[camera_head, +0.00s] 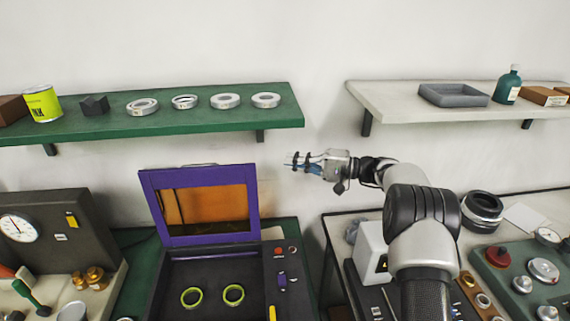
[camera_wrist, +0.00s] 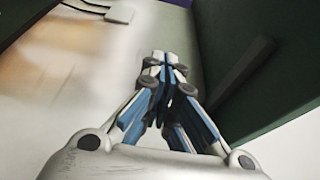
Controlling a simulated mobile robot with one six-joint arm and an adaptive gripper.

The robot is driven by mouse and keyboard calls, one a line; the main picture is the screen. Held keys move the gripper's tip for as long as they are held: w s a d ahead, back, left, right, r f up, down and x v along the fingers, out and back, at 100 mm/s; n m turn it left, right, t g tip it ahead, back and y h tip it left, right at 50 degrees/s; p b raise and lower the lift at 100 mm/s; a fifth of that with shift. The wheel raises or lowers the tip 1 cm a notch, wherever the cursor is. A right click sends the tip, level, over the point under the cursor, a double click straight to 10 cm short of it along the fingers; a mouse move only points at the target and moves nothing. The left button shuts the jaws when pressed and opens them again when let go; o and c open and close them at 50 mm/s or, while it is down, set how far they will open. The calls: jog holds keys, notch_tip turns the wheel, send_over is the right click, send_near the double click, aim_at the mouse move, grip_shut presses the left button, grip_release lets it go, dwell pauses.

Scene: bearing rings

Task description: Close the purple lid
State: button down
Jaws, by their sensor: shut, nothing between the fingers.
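The purple lid (camera_head: 210,240) stands raised at the back of a dark box (camera_head: 185,268) in the head view. It has a purple frame around an orange see-through window. Two yellow-green rings (camera_head: 233,294) lie inside the box. My gripper (camera_head: 291,162) is to the right of the lid's upper right corner, apart from it in the picture, and points left. Its fingers are shut and empty. In the wrist view the fingertips (camera_wrist: 167,62) meet in front of a pale wall.
A green shelf (camera_head: 200,122) with several pale rings, a can and a dark block hangs above the lid. A grey shelf (camera_head: 440,112) with a tray and a bottle is at right. Instruments stand on both sides. The air above the box is free.

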jog(key=b+x, duration=0.2)
jog(key=x, duration=0.7)
jog(key=s, duration=0.4)
jog(key=shift+s+d, duration=0.1)
jog(key=shift+d, duration=0.1)
jog(key=shift+d, duration=0.1)
